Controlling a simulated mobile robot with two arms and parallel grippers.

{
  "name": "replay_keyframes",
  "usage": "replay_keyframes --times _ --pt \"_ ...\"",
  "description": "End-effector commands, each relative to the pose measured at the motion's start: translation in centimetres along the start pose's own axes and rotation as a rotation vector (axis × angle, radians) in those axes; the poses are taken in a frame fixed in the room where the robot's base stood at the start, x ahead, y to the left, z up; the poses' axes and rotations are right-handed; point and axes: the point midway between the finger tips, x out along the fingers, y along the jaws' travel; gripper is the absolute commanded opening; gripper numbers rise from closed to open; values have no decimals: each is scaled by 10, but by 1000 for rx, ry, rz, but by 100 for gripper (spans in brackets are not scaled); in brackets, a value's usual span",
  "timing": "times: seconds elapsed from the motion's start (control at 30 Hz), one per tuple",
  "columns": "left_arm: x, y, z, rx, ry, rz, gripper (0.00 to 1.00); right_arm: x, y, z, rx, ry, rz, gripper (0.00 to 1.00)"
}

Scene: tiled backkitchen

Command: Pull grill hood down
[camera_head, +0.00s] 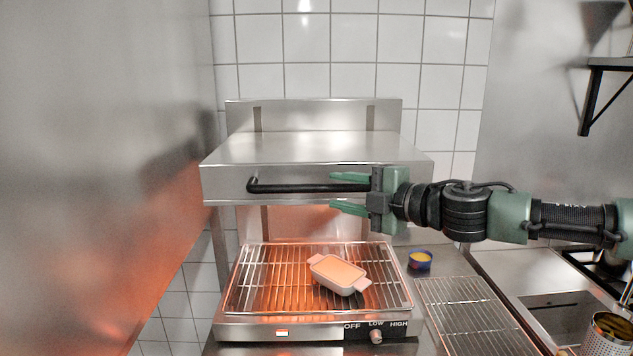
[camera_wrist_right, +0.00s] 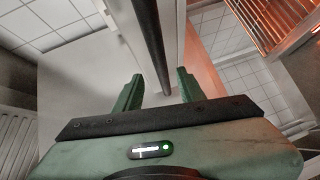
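The grill hood (camera_head: 300,150) is a steel box raised well above the grill base (camera_head: 290,328). A black bar handle (camera_head: 300,187) runs along its front. My right gripper (camera_head: 350,192) comes in from the right at the handle's right part, with its green fingers apart, one above and one below the bar. In the right wrist view the open fingers (camera_wrist_right: 160,90) stand on either side of the black handle (camera_wrist_right: 148,40), with gaps visible. Whether either finger touches the bar cannot be told. My left gripper is not in view.
A pink dish (camera_head: 338,275) sits on the grill's wire rack (camera_head: 262,280) under the hood. A small blue cup (camera_head: 420,261) stands right of the grill, near another wire rack (camera_head: 462,310). A steel wall (camera_head: 90,180) is close on the left.

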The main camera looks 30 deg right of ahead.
Motion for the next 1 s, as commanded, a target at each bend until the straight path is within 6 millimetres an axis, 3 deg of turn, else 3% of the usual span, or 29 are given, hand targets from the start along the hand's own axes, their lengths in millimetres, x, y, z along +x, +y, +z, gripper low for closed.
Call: replay_keyframes --times 0.03,0.1,0.2,0.53,0.87,1.0 --pt "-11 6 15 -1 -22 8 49 6 2 0 9 -1 -4 40" --pt "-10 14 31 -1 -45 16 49 12 -1 0 4 0 -5 40" --pt "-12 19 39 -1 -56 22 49 20 -2 0 3 0 -6 40" --pt "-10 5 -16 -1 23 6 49 44 -3 2 1 -5 -5 40" --pt "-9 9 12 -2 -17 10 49 56 -1 1 3 -3 -1 40" --pt "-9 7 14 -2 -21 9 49 57 -1 1 3 -3 0 40"
